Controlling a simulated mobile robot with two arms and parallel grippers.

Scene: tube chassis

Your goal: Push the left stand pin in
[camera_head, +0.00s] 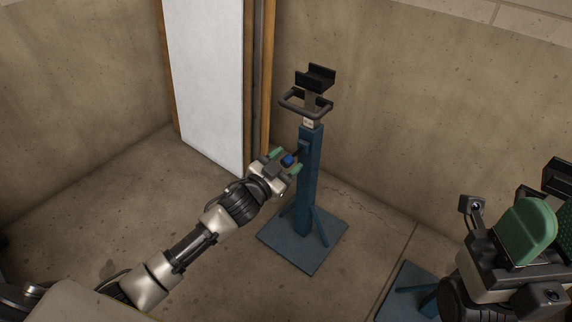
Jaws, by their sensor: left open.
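The left stand (309,186) is a blue square post on a flat blue base plate, upright on the floor. A black U-shaped cradle (315,78) and a dark handle loop (304,104) top it. Its pin (288,160) shows as a small blue knob at the left side of the post, near the upper part. My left gripper (286,161) is open, with its green-tipped fingers on either side of the knob. I cannot tell whether they touch it. My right gripper (540,228) is large at the right edge, partly cut off, away from the left stand.
A second blue stand base (402,292) lies at the lower right, mostly hidden by my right arm. A white panel (207,80) in a wooden frame stands behind the left stand. Concrete walls close the corner. The floor (120,215) at left is clear.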

